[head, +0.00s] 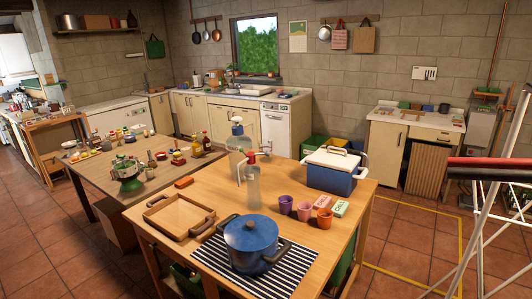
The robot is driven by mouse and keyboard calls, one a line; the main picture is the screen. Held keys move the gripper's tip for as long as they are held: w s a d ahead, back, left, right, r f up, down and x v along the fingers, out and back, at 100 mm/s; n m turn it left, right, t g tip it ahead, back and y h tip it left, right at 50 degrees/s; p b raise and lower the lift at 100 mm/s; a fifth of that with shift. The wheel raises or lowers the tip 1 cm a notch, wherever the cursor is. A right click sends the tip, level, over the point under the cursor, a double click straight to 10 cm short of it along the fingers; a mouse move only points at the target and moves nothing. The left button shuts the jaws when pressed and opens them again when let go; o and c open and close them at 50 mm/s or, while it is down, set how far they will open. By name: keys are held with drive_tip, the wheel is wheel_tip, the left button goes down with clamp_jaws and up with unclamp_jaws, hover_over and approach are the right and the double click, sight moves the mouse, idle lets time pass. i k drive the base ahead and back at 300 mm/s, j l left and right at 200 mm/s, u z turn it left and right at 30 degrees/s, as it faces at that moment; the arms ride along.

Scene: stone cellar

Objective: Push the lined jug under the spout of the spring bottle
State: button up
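A clear bottle (253,187) with a red top stands upright near the back of the wooden table, with a thin pale part at its left. Just behind it is a pale, see-through vessel with a blue and white top (237,129). I cannot tell which of these is the spring bottle, or make out its spout clearly. I cannot pick out a lined jug for certain. My gripper is not in view.
The near wooden table (208,188) holds a blue pot (251,238) on a striped mat (208,256), a wooden tray (171,226), several cups and a blue cooler (330,180). A second table (83,176) is crowded. A white-legged rack (478,240) stands right. Tiled floor (402,222) shows between.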

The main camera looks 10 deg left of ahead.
sight(264, 145)
drive_tip(key=i+l+z, duration=0.15)
drive_tip(key=l+z, duration=0.3)
drive_tip(key=i+l+z, duration=0.25)
drive_tip(key=l+z, duration=0.15)
drive_tip(key=i+l+z, duration=0.3)
drive_tip(key=l+z, duration=0.15)
drive_tip(key=i+l+z, duration=0.7)
drive_tip(key=i, duration=0.2)
drive_tip(key=i+z, duration=0.3)
drive_tip(key=i, duration=0.15)
drive_tip(key=i+u, duration=1.2)
drive_tip(key=i, duration=0.85)
drive_tip(key=i+u, duration=0.15)
drive_tip(key=i, duration=0.4)
drive_tip(key=i+u, duration=0.1)
drive_tip(key=i, duration=0.45)
drive_tip(key=i+l+u, duration=0.15)
drive_tip(key=i, duration=0.4)
drive_tip(key=i+l+u, duration=0.15)
drive_tip(key=i, duration=0.35)
drive_tip(key=i+j+u, duration=0.15)
drive_tip(key=i+u, duration=0.8)
drive_tip(key=i+l+u, duration=0.25)
drive_tip(key=i+u, duration=0.25)
drive_tip(key=i+j+u, duration=0.15)
drive_tip(key=i+u, duration=0.95)
drive_tip(key=k, duration=0.05)
